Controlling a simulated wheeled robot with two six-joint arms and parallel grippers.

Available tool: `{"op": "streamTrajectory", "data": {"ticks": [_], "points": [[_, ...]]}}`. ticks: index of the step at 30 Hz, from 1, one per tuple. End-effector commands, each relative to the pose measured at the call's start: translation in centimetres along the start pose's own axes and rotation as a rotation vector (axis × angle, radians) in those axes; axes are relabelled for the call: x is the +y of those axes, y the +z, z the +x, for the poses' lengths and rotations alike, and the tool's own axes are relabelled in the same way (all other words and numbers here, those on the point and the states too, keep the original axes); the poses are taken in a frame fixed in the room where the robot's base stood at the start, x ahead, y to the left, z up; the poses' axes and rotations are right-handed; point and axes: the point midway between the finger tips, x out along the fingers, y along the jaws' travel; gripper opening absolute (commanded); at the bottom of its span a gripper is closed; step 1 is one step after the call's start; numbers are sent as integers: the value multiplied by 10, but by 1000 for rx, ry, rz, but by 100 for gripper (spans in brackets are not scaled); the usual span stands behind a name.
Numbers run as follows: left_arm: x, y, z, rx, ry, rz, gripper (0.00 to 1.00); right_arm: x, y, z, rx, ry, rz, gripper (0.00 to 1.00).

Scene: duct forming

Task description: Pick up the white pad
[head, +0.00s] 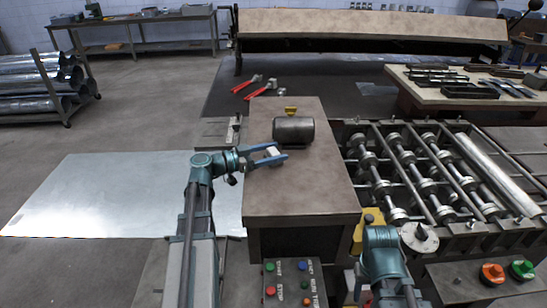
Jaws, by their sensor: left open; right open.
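The small white pad (272,151) shows between the blue fingers of my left gripper (268,156), over the left edge of the brown bench top (300,190). My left gripper is open, its fingers on either side of the pad. I cannot tell whether they touch it or whether the pad rests on the bench. My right arm's teal wrist shows at the lower right, in front of the roller machine; its gripper fingers are not visible.
A dark metal cylinder (293,131) lies on the bench just right of my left gripper, with a yellow piece (291,110) behind it. The roller machine (430,170) stands right of the bench. A sheet of metal (125,195) lies at left. The front bench top is clear.

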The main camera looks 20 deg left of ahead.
Motion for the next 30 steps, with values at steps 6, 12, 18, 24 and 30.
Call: {"op": "streamTrajectory", "data": {"ticks": [6,12,18,24,30], "points": [[0,0,-1,0,0,0,55,0,0,0,0,0,0,50],[0,0,-1,0,0,0,19,0,0,0,0,0,0,50],[0,0,-1,0,0,0,0,0,0,0,0,0,0,50],[0,-4,-1,0,0,0,0,0,0,-4,0,0,0,50],[0,-20,-2,0,0,0,0,2,1,-19,0,0,0,50]]}}
